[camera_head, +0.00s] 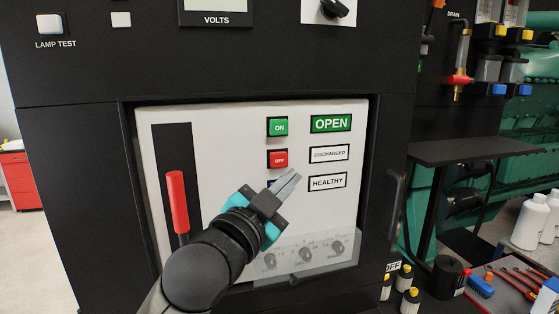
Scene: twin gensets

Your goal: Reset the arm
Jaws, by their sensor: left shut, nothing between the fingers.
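My left gripper (287,183) is in front of the white breaker panel (220,130), with its fingers shut and empty. Its tips are just below the red OFF button (278,158) and left of the HEALTHY label (327,182). I cannot tell whether they touch the panel. The green ON button (278,126) is above the OFF button. A red-handled lever (177,200) stands nearly upright in a black slot on the panel's left. My arm hides the lever's lower end. My right gripper is out of view.
OPEN (331,123) and DISCHARGED (329,153) labels sit on the panel's right. Several dials (304,254) lie behind a clear cover below. A black handle (396,203) stands right of the panel. A black shelf (470,150), tools (515,280) and white bottles (530,222) are at right.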

